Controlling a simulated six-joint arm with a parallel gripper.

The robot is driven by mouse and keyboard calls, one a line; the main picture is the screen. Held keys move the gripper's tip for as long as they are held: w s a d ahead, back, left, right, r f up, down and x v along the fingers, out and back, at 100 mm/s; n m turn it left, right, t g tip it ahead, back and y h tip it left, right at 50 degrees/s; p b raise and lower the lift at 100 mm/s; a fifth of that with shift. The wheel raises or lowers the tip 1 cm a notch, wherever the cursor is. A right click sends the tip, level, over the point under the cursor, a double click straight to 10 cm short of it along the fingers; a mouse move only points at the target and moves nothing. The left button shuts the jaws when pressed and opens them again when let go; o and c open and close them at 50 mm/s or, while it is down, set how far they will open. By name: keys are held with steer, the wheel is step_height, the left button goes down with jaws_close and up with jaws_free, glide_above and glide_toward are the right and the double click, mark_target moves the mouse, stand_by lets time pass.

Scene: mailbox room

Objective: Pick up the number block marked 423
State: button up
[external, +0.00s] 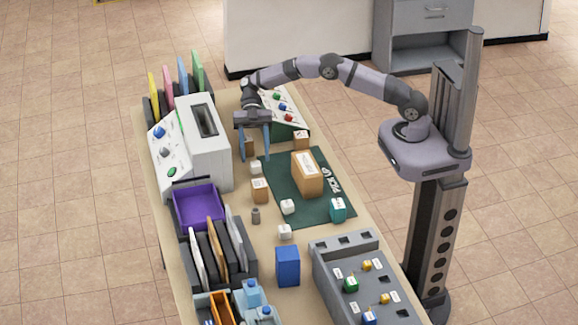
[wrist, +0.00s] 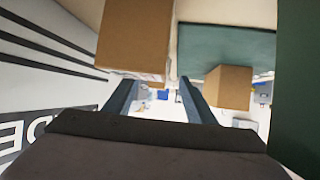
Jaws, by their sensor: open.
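Several small white blocks stand on the table in the external view: one (external: 255,167) close below my fingertips, one (external: 288,207) at the mat's left edge, and one (external: 285,232) nearer the front. Their markings are too small to read, so I cannot tell which is 423. My gripper (external: 255,156) points down over the table, beside the white machine, with its fingers apart and nothing visible between them. In the wrist view my gripper (wrist: 158,82) also shows spread fingers. No number is readable there, and small pale things beyond the fingertips are unclear.
Brown boxes (wrist: 138,35) and (wrist: 228,88) flank the fingers in the wrist view. A larger carton (external: 307,174) stands on the green mat (external: 325,210). The white machine (external: 203,150), purple tray (external: 197,207), blue box (external: 287,266) and grey panel (external: 350,262) crowd the table.

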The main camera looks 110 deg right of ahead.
mark_target(256, 164)
steer(key=shift+p+x, duration=0.65)
steer(key=shift+x, duration=1.5)
steer(key=c, duration=1.2)
steer(key=shift+o, duration=0.2)
steer(key=shift+r, duration=0.15)
